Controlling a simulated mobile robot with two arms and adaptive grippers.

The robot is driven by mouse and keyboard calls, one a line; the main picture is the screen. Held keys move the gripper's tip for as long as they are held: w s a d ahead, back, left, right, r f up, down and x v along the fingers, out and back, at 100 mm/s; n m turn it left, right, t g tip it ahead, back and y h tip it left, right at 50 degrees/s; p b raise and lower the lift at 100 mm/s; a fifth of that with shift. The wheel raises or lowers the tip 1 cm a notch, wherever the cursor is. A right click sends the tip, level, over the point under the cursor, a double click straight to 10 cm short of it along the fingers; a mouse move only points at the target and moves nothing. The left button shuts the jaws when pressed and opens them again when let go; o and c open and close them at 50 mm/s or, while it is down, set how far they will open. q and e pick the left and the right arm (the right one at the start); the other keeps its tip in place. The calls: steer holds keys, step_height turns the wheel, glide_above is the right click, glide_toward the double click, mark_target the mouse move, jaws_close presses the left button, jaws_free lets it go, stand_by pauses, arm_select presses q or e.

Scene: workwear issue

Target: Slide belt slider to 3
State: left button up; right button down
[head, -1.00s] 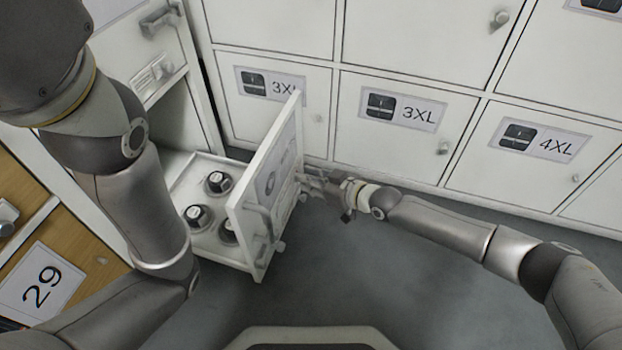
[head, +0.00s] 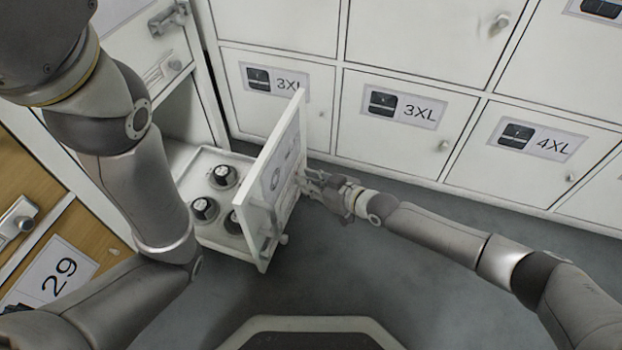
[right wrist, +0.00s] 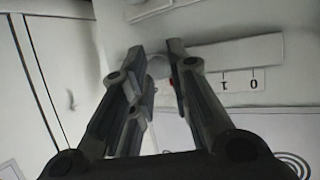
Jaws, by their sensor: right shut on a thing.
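The belt slider is on the front of a pulled-out white drawer (head: 270,190). My right gripper (head: 305,182) is at that front and, in the right wrist view (right wrist: 160,62), its fingers are shut on the small pale slider knob (right wrist: 158,67). A small red mark (right wrist: 171,82) shows between the fingers. The scale (right wrist: 240,82) reads 1 and 0, upside down, to the right of the fingers. The red mark lies left of the 1. Other numbers are hidden behind a finger, so I cannot tell the exact setting. My left arm is at the left; its gripper is out of view.
The drawer holds several dark round items with white tops (head: 223,176). A wooden front marked 29 (head: 55,280) is at the left. The grey floor (head: 330,265) is clear.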

steer(key=c, duration=1.3)
jaws_free()
steer(key=shift+c, duration=0.2)
steer(key=v, duration=1.2)
steer(key=shift+w+d, duration=0.1)
steer(key=shift+w, duration=0.05)
